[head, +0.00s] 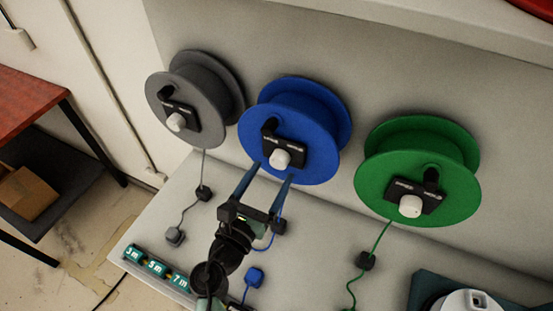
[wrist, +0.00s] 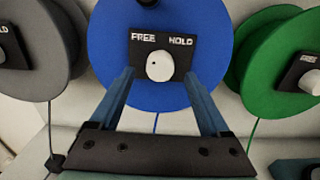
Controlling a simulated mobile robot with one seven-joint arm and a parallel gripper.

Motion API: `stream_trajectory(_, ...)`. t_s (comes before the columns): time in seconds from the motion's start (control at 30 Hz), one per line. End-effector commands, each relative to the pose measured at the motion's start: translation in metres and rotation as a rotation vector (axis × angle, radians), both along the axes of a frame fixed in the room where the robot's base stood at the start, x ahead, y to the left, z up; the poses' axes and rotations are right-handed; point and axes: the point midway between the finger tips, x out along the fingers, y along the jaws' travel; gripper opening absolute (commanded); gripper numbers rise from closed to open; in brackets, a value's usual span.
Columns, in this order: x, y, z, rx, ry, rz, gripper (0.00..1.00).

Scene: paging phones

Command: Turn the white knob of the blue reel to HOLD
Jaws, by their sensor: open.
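The blue reel (head: 315,165) stands in the middle of three reels. A black plate on it carries a white knob (head: 280,158). In the wrist view the plate reads FREE on the left and HOLD on the right. The white knob (wrist: 159,67) sits between and below the words, with a small dark mark toward its upper left, on the FREE side. My gripper (head: 272,172) is open, its two blue fingers pointing at the reel. In the wrist view the fingertips flank the knob with gaps on both sides. I cannot tell whether they reach its depth.
A grey reel (head: 211,112) stands to the left and a green reel (head: 392,175) to the right, each with a white knob. Cords with small blocks hang onto the pale counter (head: 315,262). A label strip (head: 157,267) lies at front left.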

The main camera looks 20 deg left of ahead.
Motion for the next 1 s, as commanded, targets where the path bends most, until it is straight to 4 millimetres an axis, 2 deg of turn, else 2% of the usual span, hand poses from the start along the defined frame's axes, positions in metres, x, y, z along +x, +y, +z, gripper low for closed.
stream_trajectory(0.03,0.01,-0.001,0.003,0.0,-0.001,-0.001,0.8)
stream_trajectory(0.2,0.029,-0.001,0.001,0.001,0.0,-0.001,0.8)
stream_trajectory(0.6,0.036,-0.002,0.0,0.001,0.0,0.0,0.8)
stream_trajectory(0.67,0.036,-0.002,0.0,0.001,0.0,0.0,0.71)
stream_trajectory(1.0,0.036,-0.001,0.0,0.002,0.0,0.0,0.1)
